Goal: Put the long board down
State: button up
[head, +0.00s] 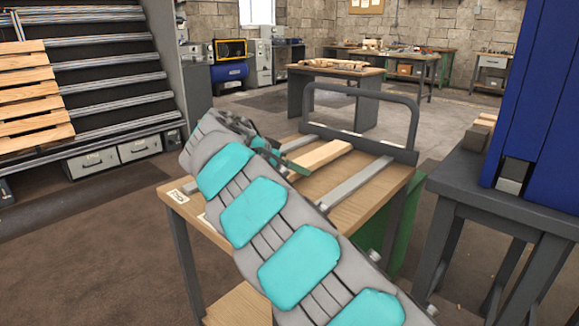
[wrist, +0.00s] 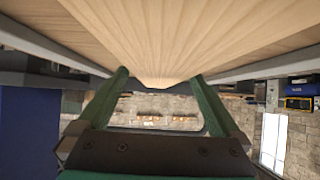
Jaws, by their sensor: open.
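The long board (head: 322,156), pale wood, lies lengthwise over the wooden workbench (head: 378,190), between two grey metal rails. Its near end is hidden behind my arm. My gripper (head: 284,160) is at the board's near end, partly hidden by my arm in the head view. In the wrist view my open gripper (wrist: 163,84) shows its two green fingers spread apart, with the board (wrist: 160,35) running between and beyond them. Whether a finger touches the board, or the board rests fully on the bench, I cannot tell.
The grey rails (head: 357,183) flank the board, and a dark hoop-shaped frame (head: 414,128) stands at the bench's far edge. A dark table (head: 520,197) with a blue cabinet (head: 545,110) is close on the right. A slatted wooden pallet (head: 32,98) leans left. Floor is clear on the left.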

jog(key=shift+r, duration=0.25)
jog(key=b+v, duration=0.1)
jog(key=v, duration=0.9)
jog(key=shift+s+a, duration=0.15)
jog(key=shift+s, duration=0.05)
jog(key=shift+v, duration=0.8)
